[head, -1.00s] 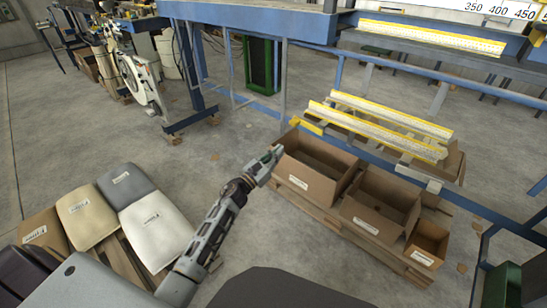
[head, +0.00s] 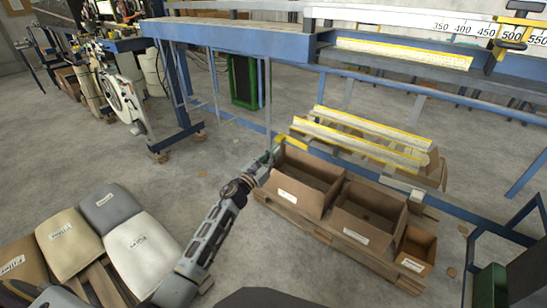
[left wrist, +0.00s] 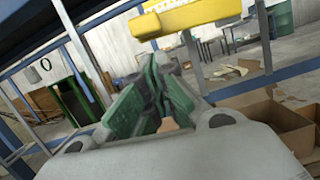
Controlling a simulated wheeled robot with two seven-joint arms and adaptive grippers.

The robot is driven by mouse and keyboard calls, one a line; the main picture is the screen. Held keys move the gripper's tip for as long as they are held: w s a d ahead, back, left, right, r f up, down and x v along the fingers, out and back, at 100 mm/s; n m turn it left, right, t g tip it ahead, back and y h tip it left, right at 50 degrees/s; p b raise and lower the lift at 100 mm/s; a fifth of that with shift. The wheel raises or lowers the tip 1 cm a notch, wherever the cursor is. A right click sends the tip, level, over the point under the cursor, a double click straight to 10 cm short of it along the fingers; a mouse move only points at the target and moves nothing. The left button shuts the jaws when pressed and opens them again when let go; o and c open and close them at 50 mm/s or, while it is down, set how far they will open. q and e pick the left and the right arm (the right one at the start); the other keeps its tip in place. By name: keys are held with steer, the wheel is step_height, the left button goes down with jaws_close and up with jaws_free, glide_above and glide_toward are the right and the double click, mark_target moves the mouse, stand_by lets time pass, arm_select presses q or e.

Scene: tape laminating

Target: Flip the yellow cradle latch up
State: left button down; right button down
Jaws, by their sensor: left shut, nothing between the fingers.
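The yellow latch (head: 291,143) is a short yellow bar at the left end of the lower rails, above the cardboard boxes. It looks close to level. A large yellow piece (left wrist: 190,17), apparently the latch, crosses the top of the left wrist view. My left gripper (head: 270,156) is just to the left of and below the latch in the head view. Its green-padded fingers (left wrist: 158,78) are shut and empty, below the yellow piece in the wrist view. A gap shows between them, and I see no contact. My right gripper is not in view.
Yellow-edged rails (head: 358,147) run right from the latch. An open cardboard box (head: 296,196) stands on a pallet just below my left gripper. A blue frame beam (head: 350,158) runs behind the boxes. Filled sacks (head: 140,242) lie at the lower left. Floor left of the gripper is clear.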

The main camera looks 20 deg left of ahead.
arm_select(q)
steer(key=shift+r, duration=0.6)
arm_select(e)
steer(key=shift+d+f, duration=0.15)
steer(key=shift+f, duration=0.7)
arm_select(q)
steer(key=shift+r+m, duration=0.15)
steer(key=shift+m, duration=0.15)
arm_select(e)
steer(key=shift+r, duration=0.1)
